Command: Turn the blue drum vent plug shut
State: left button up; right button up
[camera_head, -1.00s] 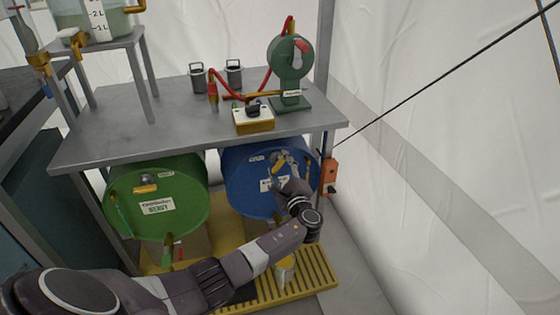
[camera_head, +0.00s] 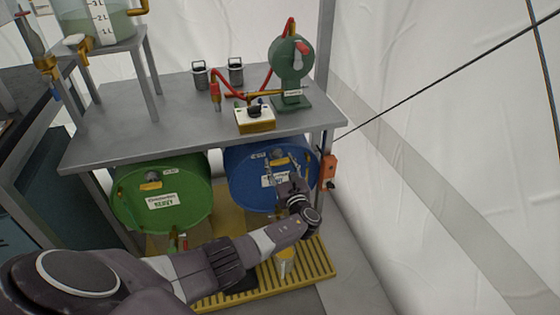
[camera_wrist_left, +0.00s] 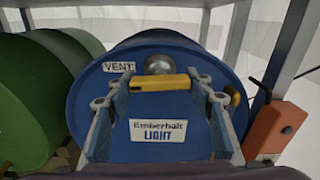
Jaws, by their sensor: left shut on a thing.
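The blue drum (camera_head: 243,185) lies on its side under the grey table, its round end facing me. In the left wrist view, its end (camera_wrist_left: 85,88) bears a VENT label and an "Emberhalt LIGHT" label. The vent plug (camera_wrist_left: 160,82) has a yellow bar handle, lying about level, below a silver round knob. My left gripper (camera_wrist_left: 160,90) is shut on the plug's bar, one finger at each end. In the head view, the left gripper (camera_head: 282,170) reaches up to the drum's end and hides part of it. My right gripper is not in view.
A green drum (camera_head: 150,215) lies to the left. Yellow slatted grating (camera_head: 315,262) is on the floor below. An orange box (camera_head: 328,172) is close right of the blue drum, by the table leg. The grey tabletop (camera_head: 130,112) overhangs both drums.

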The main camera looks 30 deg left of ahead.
pick_arm(q)
jog(key=shift+f+m, duration=0.1)
jog(key=shift+m, duration=0.5)
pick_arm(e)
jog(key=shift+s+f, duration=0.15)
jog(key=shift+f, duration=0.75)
pick_arm(q)
jog(key=o, duration=1.2)
jog(key=v, duration=1.2)
